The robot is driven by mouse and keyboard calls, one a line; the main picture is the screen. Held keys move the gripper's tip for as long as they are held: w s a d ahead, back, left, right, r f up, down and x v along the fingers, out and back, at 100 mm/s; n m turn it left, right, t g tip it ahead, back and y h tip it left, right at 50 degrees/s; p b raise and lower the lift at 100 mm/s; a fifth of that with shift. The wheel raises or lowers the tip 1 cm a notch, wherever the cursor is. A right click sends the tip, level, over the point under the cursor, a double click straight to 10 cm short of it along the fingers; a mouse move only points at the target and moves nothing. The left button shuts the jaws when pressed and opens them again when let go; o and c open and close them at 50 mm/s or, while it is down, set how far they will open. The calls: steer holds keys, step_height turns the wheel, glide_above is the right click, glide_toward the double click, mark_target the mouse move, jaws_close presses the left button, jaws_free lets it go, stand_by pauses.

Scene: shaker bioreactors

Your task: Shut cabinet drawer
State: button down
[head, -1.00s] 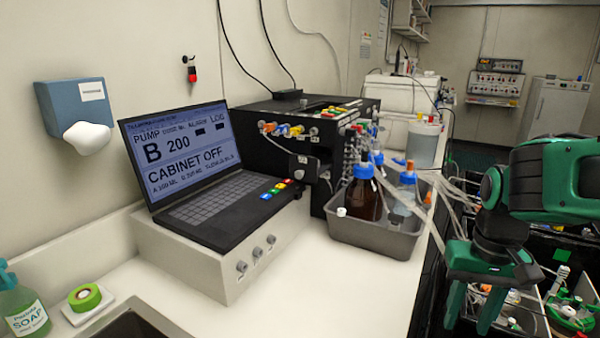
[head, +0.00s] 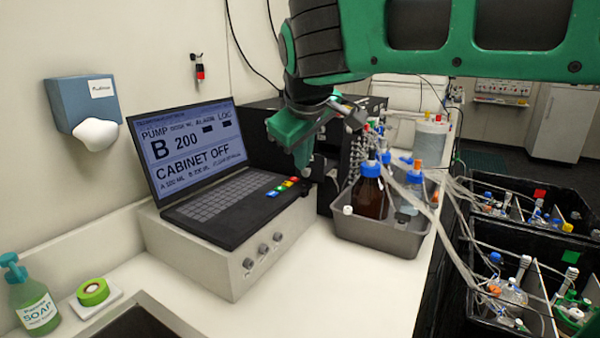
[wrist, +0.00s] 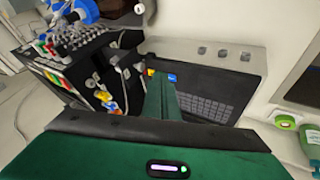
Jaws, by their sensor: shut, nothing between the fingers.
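My gripper (head: 303,158) is shut and empty, fingers pointing down beside the row of coloured buttons (head: 284,187) at the laptop's right side. In the wrist view its shut fingers (wrist: 163,98) reach over the laptop's edge, with a yellow and a blue button (wrist: 171,78) showing near them. I cannot tell whether it touches a button. The black cabinet (head: 258,125) stands behind, partly hidden by my arm; I cannot make out its drawer clearly. The laptop screen (head: 190,150) reads "PUMP B 200" and "CABINET OFF".
A grey tray (head: 375,236) with blue-capped bottles stands right of the laptop. Black bins (head: 500,240) with glassware and tubing are at the right. The front counter is clear.

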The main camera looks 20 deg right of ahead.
mark_target(319, 165)
steer(key=w+d+f, duration=0.2)
steer(key=w+f, duration=0.5)
steer(key=w, duration=0.2)
stand_by(0.4)
steer(key=shift+d, duration=0.1)
steer(key=w+d, duration=0.8)
steer(key=shift+w+d+r, duration=0.1)
steer(key=shift+d+r, duration=0.05)
steer(key=shift+d, duration=0.05)
